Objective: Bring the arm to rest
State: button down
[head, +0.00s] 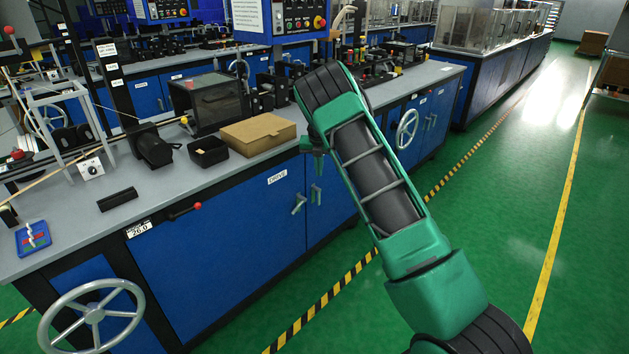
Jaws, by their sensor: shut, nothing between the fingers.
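My green arm rises from the lower right and bends at a dark joint in front of the workbench (228,163). A small green part just left of the upper link looks like my gripper (315,163), pointing down near the bench's front edge. It is mostly hidden behind the arm. It looks shut, and I see nothing held in it.
On the bench are a cardboard box (258,134), a black open bin (208,151) and a blue tray (33,238). A handwheel (93,315) and door handles (299,204) stick out in front. The green floor (500,215) at the right is clear.

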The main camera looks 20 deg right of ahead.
jog(key=s+d+r+m, duration=0.3)
jog(key=s+r+m, duration=0.55)
jog(key=s, duration=0.35)
jog(key=s+d+r+m, duration=0.3)
jog(key=s+r+m, duration=0.5)
jog(key=s+r, duration=0.25)
jog(key=s+a+m, duration=0.2)
jog(key=s+m, duration=0.4)
jog(key=s, duration=0.7)
jog(key=s+a+m+g+y, duration=0.1)
jog(key=s+a+m, duration=0.2)
jog(key=s+m, duration=0.4)
jog(key=s+a+m+g, duration=0.1)
jog(key=s+m, duration=0.6)
jog(key=s, duration=1.2)
jog(key=shift+s+a+y, duration=0.15)
jog(key=shift+a+y, duration=0.15)
jog(key=shift+a, duration=0.45)
jog(key=shift+f+g, duration=0.1)
jog(key=shift+g, duration=0.2)
jog(key=shift+w+f, duration=0.25)
jog(key=shift+w, duration=0.4)
